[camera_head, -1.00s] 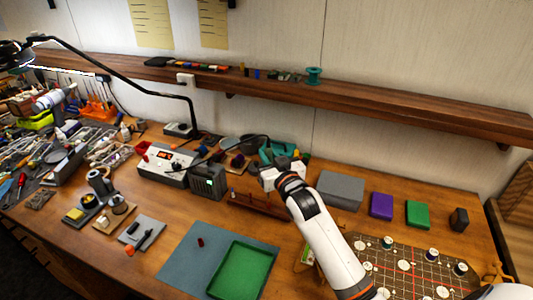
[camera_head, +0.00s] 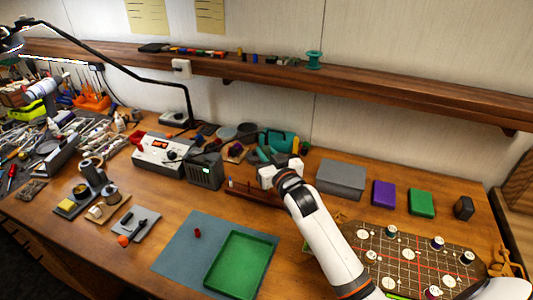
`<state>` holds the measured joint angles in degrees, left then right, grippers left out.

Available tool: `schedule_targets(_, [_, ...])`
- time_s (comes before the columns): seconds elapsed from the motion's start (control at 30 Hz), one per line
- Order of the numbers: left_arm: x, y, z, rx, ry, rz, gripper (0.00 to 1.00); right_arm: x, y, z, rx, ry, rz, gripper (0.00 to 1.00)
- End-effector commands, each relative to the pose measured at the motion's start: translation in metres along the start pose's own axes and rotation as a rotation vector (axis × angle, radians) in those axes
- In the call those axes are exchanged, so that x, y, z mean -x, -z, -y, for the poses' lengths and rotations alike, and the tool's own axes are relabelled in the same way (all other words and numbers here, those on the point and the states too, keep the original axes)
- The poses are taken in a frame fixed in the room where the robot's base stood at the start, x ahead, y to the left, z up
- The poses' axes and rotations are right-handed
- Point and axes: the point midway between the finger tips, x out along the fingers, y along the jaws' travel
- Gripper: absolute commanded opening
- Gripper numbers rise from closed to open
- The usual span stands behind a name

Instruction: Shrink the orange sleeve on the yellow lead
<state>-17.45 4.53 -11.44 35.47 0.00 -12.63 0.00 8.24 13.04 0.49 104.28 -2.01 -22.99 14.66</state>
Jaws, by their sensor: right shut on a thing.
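My right gripper (camera_head: 275,160) is at the back middle of the bench, in front of a teal tool (camera_head: 281,139) and by the wooden rack (camera_head: 253,192). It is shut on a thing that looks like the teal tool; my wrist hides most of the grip. I cannot clearly make out the orange sleeve or the yellow lead. A dark board (camera_head: 402,239) with red lines and several round pegs lies at the right, partly behind my right forearm. My left gripper is not in view.
A green tray (camera_head: 212,280) lies on a blue-grey mat (camera_head: 178,250) with a small red piece (camera_head: 197,233). A display unit (camera_head: 158,153), grey box (camera_head: 341,178), purple block (camera_head: 383,193) and green block (camera_head: 421,202) stand behind. Tools crowd the left; a shelf (camera_head: 400,84) runs above.

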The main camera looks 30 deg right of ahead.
Motion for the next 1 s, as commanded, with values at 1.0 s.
schedule_targets(1.0, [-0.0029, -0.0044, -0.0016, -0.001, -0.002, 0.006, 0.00, -0.0002, 0.0086, 0.0002, 0.000, 0.000, 0.001, 0.00])
